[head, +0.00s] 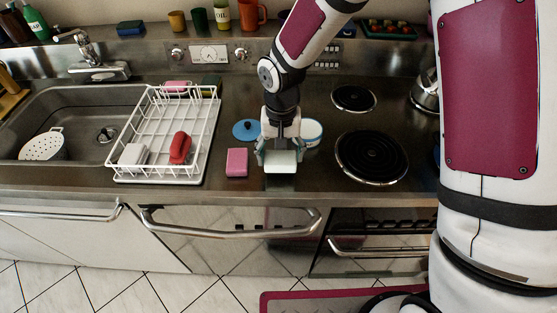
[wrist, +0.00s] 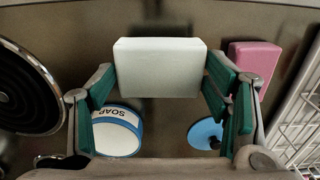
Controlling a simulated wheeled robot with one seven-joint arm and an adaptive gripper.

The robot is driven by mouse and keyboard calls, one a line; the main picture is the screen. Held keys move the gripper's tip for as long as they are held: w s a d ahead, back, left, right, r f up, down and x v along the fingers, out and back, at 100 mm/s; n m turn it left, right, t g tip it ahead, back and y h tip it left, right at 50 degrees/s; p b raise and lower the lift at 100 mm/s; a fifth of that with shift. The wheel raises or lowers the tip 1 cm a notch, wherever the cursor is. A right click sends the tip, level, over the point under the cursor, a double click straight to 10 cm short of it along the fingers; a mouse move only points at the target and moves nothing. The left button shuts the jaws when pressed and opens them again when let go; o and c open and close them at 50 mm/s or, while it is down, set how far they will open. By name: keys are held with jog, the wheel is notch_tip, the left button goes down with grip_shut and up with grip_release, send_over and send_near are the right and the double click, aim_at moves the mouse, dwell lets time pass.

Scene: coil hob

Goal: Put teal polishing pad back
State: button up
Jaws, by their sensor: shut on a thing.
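My gripper (head: 280,155) is shut on a pale greenish-white block-shaped pad (head: 280,167) at the counter's front, between the dish rack and the hob. In the wrist view the pad (wrist: 160,68) sits between the two green-lined fingers. Whether it touches the counter I cannot tell. A pink pad (head: 237,162) lies just left of the gripper, also seen in the wrist view (wrist: 254,58). A dark green pad (head: 211,82) and another pink pad (head: 177,86) are behind the rack. I see no strongly teal pad.
A white wire rack (head: 166,178) at the left holds a whitish block (head: 133,154) and a red brush-like item (head: 180,148). Behind my gripper are a blue lid (head: 246,130) and a SOAP tin (wrist: 118,132). Coil burners (head: 371,157) are to the right, a sink (head: 75,108) far left.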

aim_at(278, 156)
jog(key=shift+w+a, duration=0.25)
jog(key=shift+f+p, duration=0.4)
jog(key=shift+f, duration=1.4)
jog(key=o, duration=1)
notch_tip(278, 156, up, 12)
jog(key=shift+r+b, duration=0.1)
jog(key=shift+b, duration=0.7)
